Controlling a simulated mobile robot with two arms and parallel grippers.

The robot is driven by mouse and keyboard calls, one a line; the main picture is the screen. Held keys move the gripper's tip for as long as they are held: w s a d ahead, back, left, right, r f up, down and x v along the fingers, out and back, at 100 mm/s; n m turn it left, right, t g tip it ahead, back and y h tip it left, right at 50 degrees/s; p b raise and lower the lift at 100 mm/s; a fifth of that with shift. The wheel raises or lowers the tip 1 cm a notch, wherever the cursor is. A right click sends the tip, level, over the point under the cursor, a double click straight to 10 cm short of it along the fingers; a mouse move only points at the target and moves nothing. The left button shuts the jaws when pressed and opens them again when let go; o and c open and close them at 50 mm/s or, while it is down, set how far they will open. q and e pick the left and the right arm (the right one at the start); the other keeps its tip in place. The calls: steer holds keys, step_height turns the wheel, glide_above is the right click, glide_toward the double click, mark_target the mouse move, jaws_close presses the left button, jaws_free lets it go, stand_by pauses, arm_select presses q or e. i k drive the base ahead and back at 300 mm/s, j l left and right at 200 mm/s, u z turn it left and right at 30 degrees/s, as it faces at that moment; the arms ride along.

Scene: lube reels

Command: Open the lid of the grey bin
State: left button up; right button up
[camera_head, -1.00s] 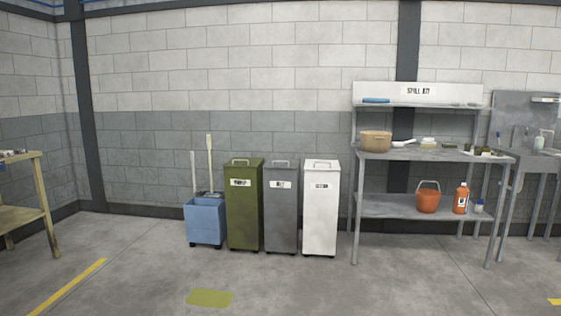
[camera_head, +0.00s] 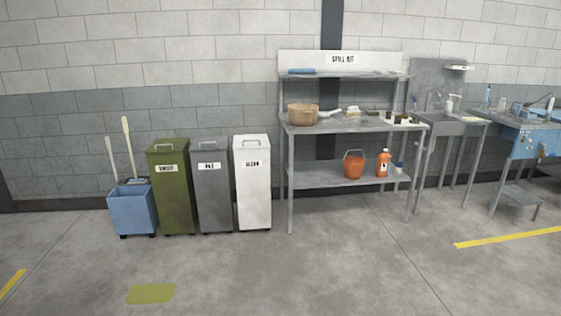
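The grey bin (camera_head: 211,190) stands against the wall between a green bin and a white bin. Its lid (camera_head: 211,144) is shut, with a handle on top and a white label on the front below it. Neither of my grippers shows in the head view.
The green bin (camera_head: 172,195) and the white bin (camera_head: 253,190) stand close on either side. A blue mop bucket (camera_head: 132,212) is at the left. A metal spill-kit table (camera_head: 345,129) stands to the right. The floor (camera_head: 300,270) in front is clear.

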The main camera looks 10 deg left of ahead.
mark_target(210, 140)
steer(key=i+j+u, duration=0.4)
steer(key=i, duration=0.4)
steer(key=i+u, duration=0.4)
steer(key=i, duration=0.45)
steer(key=i+j+z, duration=0.1)
steer(key=i, duration=2.15)
